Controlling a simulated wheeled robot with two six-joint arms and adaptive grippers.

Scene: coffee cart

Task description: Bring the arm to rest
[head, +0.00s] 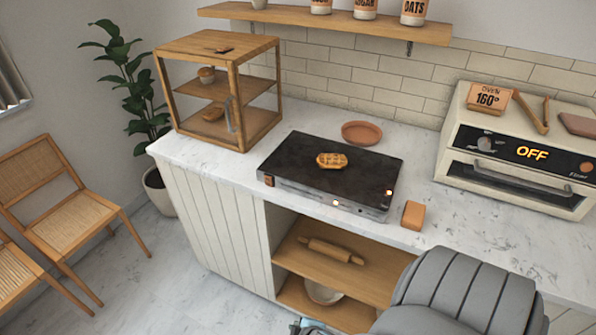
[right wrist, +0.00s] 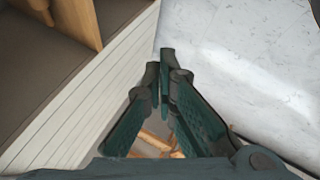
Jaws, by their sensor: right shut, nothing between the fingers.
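My right gripper (right wrist: 168,72) shows in the right wrist view, its dark green fingers drawn together at the tips with nothing between them. In the head view a grey part of my arm covers the lower right, in front of the counter. A small bluish piece shows at the bottom edge there, too cut off to tell what it is. My left gripper is not in view.
A black griddle (head: 300,165) bears a waffle (head: 332,160). Beside it are a terracotta plate (head: 361,132), an orange block (head: 413,215) and a wooden display case (head: 175,95). An oven (head: 520,165) reading OFF stands right. An open shelf (head: 340,275) holds a rolling pin (head: 331,251).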

